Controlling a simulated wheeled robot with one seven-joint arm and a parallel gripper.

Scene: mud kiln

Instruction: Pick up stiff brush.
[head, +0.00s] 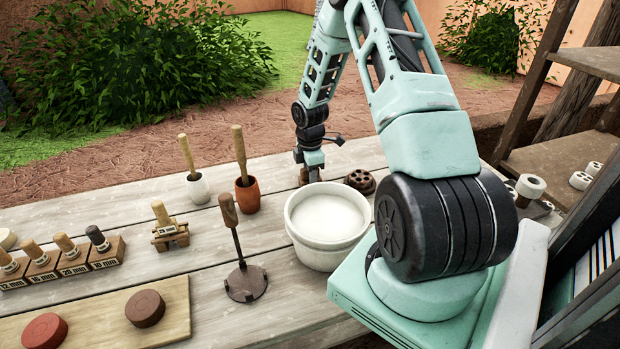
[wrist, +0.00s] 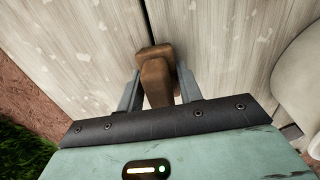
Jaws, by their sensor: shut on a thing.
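My gripper (head: 311,173) is low over the far edge of the wooden table, behind the white bowl. In the wrist view my gripper (wrist: 157,88) has its two grey fingers on either side of a brown wooden piece, which I take to be the stiff brush (wrist: 156,77). It is shut on this piece. The brush (head: 304,178) shows only in part in the head view, at the gripper's lower end. Its bristles are not visible. I cannot tell whether it touches the table.
The white bowl (head: 327,217) stands close in front of my gripper, and a dark holed disc (head: 360,181) lies to its right. Two small pots (head: 248,194) with wooden-handled tools, a stamp on a stand (head: 170,235) and a long-handled tool (head: 245,283) stand to the left.

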